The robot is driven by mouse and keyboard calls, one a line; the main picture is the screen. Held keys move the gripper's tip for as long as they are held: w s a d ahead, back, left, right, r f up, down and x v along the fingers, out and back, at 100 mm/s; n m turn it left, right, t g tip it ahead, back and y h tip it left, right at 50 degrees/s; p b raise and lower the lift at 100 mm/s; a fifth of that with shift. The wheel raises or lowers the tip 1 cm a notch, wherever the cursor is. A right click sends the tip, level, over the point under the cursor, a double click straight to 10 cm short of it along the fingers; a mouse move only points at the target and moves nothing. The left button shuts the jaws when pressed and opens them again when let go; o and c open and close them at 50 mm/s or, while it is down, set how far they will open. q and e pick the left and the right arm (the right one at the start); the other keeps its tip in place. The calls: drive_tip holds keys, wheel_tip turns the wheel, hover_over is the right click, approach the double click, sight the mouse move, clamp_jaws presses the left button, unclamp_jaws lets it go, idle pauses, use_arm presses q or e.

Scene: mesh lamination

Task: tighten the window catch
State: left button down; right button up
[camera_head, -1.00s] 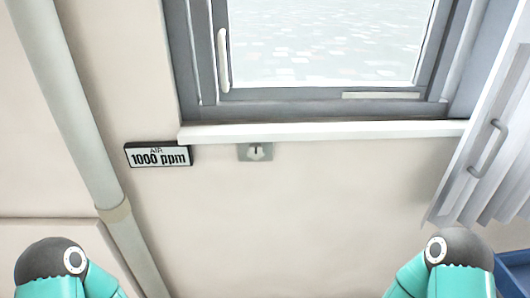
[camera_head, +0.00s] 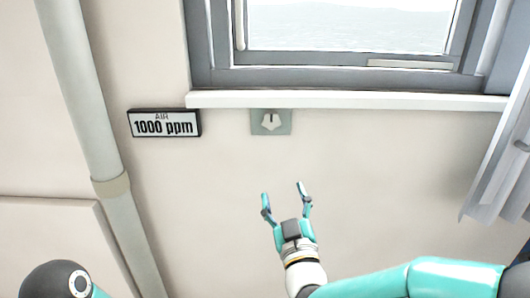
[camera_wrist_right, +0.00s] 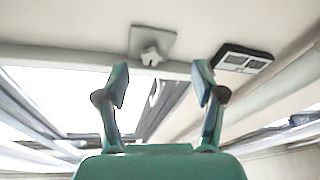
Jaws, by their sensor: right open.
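The window catch (camera_head: 271,121) is a small grey plate with a pale knob, fixed to the wall just under the sill. It also shows in the right wrist view (camera_wrist_right: 151,46), near the top, beyond my fingertips. My right gripper (camera_head: 284,190) is open and empty, below the catch in the head view and apart from it. Its spread fingers also show in the right wrist view (camera_wrist_right: 161,84). My left gripper is out of view; only part of my left arm shows at the bottom left.
The window frame (camera_head: 345,76) and white sill (camera_head: 350,101) are above the catch. An air sign (camera_head: 165,123) reading 1000 ppm is on the wall to its left. A pipe (camera_head: 85,100) runs down the left side. A pale slatted panel (camera_head: 490,185) with a handle stands at right.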

drive_tip(key=t, duration=0.2)
approach(272, 124)
drive_tip(key=p+x, duration=0.3)
drive_tip(key=x, duration=0.6)
drive_tip(key=shift+w+r+p, duration=0.15)
drive_tip(key=shift+w+p, duration=0.15)
drive_tip(key=shift+p, duration=0.05)
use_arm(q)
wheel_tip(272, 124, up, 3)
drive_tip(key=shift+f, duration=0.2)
use_arm(e)
drive_tip(key=shift+a, duration=0.1)
